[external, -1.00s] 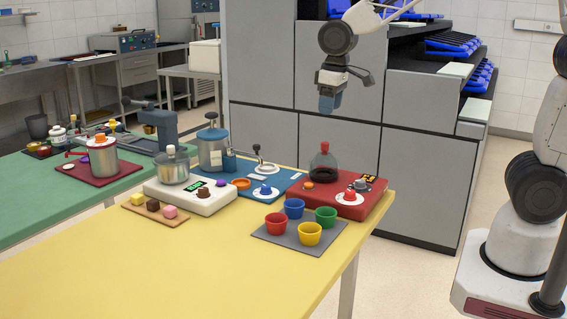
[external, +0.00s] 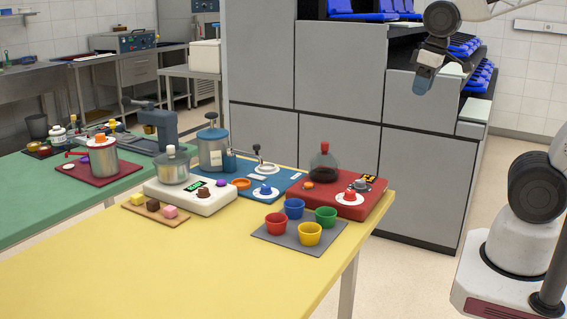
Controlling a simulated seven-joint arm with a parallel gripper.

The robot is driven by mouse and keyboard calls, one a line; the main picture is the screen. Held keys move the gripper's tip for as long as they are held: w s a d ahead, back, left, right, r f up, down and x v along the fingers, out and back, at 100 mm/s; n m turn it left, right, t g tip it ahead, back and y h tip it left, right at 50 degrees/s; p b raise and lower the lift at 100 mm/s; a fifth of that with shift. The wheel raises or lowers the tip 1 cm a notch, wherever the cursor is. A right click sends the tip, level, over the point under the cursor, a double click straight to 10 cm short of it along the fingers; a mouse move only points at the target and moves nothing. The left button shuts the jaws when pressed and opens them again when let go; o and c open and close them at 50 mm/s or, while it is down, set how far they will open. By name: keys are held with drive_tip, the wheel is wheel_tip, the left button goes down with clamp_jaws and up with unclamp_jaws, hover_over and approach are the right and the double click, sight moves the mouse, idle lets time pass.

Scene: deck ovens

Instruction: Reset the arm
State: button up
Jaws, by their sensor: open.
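My gripper (external: 424,80) is in the upper right of the external view. It is open, points downward and holds nothing that I can see. It hangs in the air well above and to the right of the yellow table (external: 180,270), in front of the grey cabinets, touching nothing. The individual fingertips are too small to make out. My arm reaches back from it to the right, partly out of the picture at the top, with its base at the right edge.
The yellow table holds a red unit (external: 345,200) with a flask (external: 323,168), a white unit (external: 185,196) with a pot, and a grey mat (external: 285,238) with several coloured cups. Grey cabinets (external: 340,70) stand behind. The table's front left is clear.

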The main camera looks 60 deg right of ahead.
drive_tip(key=shift+s+d+f, duration=0.1)
drive_tip(key=shift+s+d, duration=0.15)
drive_tip(key=shift+s, duration=0.8)
drive_tip(key=shift+s+d+f, duration=0.1)
drive_tip(key=shift+s+d, duration=0.15)
drive_tip(key=shift+s, duration=0.75)
